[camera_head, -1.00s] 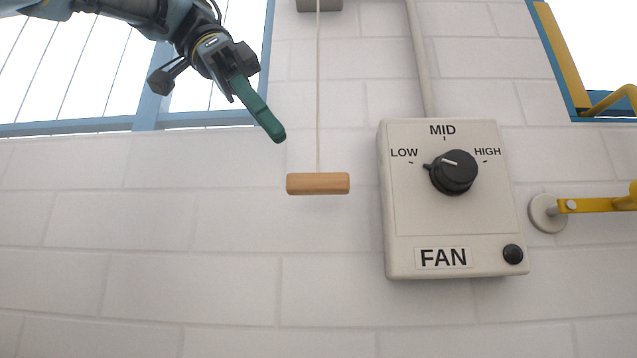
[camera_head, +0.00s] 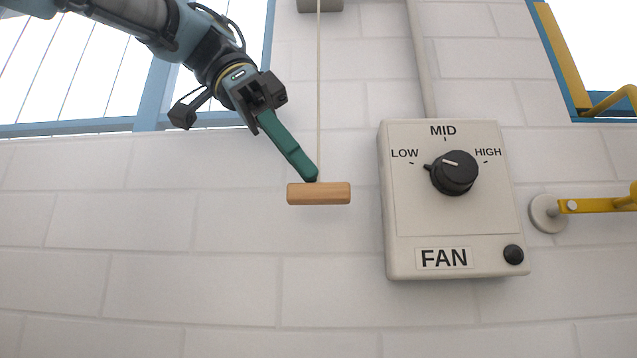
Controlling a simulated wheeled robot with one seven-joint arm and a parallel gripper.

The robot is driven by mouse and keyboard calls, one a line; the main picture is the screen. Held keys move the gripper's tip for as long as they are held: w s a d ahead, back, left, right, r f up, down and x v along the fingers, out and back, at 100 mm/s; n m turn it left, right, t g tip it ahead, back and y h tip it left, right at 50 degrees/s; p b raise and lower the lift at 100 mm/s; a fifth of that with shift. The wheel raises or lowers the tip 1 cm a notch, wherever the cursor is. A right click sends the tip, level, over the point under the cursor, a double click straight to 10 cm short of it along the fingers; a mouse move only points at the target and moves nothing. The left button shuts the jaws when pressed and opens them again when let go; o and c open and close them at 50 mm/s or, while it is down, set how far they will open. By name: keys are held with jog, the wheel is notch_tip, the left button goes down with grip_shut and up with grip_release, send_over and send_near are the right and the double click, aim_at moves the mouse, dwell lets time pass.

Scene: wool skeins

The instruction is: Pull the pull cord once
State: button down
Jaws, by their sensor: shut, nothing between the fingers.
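The pull cord (camera_head: 318,95) hangs straight down from a grey box at the top of the wall. A wooden bar handle (camera_head: 319,194) hangs level at its lower end. My gripper (camera_head: 311,177) comes in from the upper left with its green fingers shut and nothing between them. The fingertips are at the top of the wooden handle, just left of the cord. They look to touch the handle's top, but I cannot tell for sure.
A FAN control box (camera_head: 405,225) with a black knob (camera_head: 454,172) is on the wall right of the handle. A yellow lever (camera_head: 595,205) sticks out farther right. Blue-framed windows are at upper left and upper right. The wall below the handle is clear.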

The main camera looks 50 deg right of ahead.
aim_at(295, 184)
notch_tip(295, 184, down, 3)
jog(key=b, duration=0.3)
jog(key=shift+f, duration=0.2)
jog(key=shift+r, duration=0.3)
jog(key=shift+w+a+r+p, duration=0.3)
jog(key=shift+w+a, duration=0.2)
jog(key=shift+w, duration=0.1)
jog(key=shift+w+a+r+p, duration=0.2)
jog(key=shift+w+a+p, duration=0.1)
jog(key=shift+w+a, duration=0.25)
jog(key=shift+d, duration=0.1)
